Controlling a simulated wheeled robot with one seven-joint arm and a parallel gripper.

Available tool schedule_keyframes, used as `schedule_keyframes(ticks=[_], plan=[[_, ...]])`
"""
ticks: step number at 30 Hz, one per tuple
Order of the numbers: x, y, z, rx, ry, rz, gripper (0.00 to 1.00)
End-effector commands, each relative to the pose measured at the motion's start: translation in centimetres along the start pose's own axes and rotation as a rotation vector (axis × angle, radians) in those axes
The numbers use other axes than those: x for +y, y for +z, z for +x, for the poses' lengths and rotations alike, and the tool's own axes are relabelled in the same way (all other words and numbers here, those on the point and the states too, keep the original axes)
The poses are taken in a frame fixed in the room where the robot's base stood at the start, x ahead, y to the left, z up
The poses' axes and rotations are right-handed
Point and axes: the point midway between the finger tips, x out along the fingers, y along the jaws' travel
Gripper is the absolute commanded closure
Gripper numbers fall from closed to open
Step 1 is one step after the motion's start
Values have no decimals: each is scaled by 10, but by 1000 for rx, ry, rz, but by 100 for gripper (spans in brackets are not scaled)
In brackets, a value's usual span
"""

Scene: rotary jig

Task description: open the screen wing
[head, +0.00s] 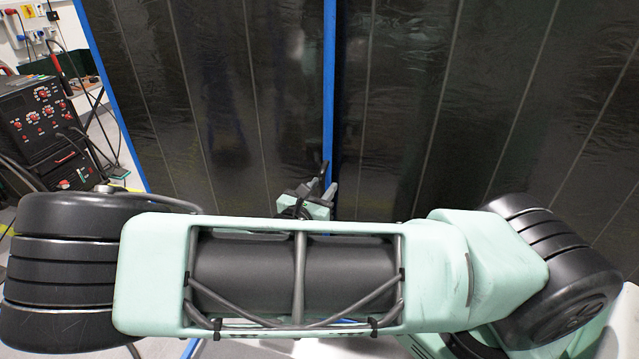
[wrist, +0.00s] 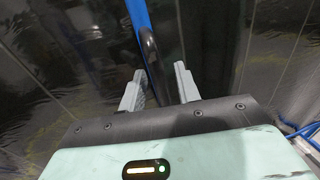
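The screen has a dark, see-through left panel (head: 225,90) and a dark right panel (head: 450,100), with an upright blue post (head: 329,80) between them. I cannot tell from the frames which is the wing. A black bar handle (wrist: 151,55) runs beside the blue post in the wrist view; its upper part shows in the head view (head: 323,170). My gripper (wrist: 160,70) is open, its two grey fingers apart on either side of the handle's line. Whether the handle is fully between the fingertips or touches them is unclear. In the head view the gripper (head: 321,192) is small and partly hidden by my arm.
A black welding machine (head: 42,118) with cables stands at the far left, beyond the screen's blue left edge (head: 108,95). Blue cables or tubes (wrist: 300,132) show at the right of the wrist view. My arm hides much of the floor.

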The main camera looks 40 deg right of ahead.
Motion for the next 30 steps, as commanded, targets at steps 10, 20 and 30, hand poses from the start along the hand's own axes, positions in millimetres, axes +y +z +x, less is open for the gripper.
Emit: schedule_keyframes(ticks=[10, 20, 30], plan=[[0, 0, 4, 0, -1, 1, 67], [0, 0, 2, 1, -2, 1, 100], [-3, -1, -39, 6, -73, 4, 100]])
